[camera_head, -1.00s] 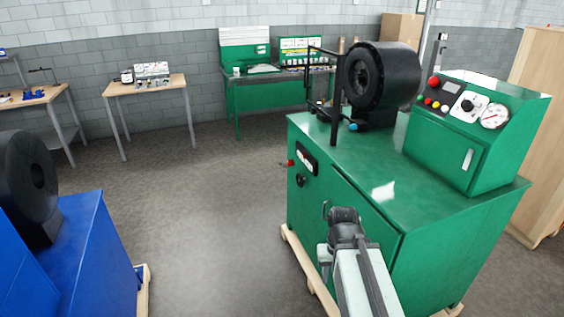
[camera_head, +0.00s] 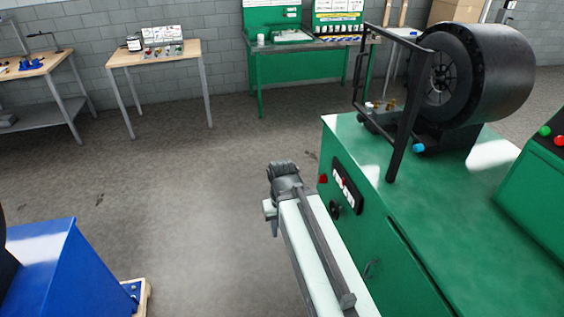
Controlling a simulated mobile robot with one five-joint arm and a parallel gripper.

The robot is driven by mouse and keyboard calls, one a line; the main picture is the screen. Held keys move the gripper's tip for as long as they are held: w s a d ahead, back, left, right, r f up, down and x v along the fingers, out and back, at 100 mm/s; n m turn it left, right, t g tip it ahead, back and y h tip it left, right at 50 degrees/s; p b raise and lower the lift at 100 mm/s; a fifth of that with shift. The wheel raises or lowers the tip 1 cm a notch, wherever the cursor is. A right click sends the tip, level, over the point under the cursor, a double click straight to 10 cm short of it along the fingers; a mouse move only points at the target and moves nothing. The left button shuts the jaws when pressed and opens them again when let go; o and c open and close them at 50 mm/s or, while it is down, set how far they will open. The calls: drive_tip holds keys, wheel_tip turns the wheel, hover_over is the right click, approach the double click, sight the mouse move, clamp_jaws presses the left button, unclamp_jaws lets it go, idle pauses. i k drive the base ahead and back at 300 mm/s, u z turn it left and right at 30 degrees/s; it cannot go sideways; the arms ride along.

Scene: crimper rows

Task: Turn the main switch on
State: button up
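The green crimping machine (camera_head: 390,245) stands at the right. On its side facing left is a small black panel (camera_head: 346,185) with light markings. A red part (camera_head: 323,179) sticks out beside the panel, and a round black knob (camera_head: 335,209) sits just below it. Which of these is the main switch I cannot tell for sure. My gripper (camera_head: 283,170), at the end of my pale arm, appears left of the panel, apart from these controls in the picture. Its fingers are not clear, so I cannot tell open from shut. I see nothing held.
The machine's black round head (camera_head: 480,75) and dark frame stand on its top. A blue machine (camera_head: 50,265) is at the lower left. Green (camera_head: 260,75) and wooden (camera_head: 155,57) workbenches line the grey wall. The floor between is clear.

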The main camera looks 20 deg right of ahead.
sight(323, 178)
drive_tip(key=u, duration=0.65)
drive_tip(key=i, duration=1.35)
drive_tip(key=u, duration=0.45)
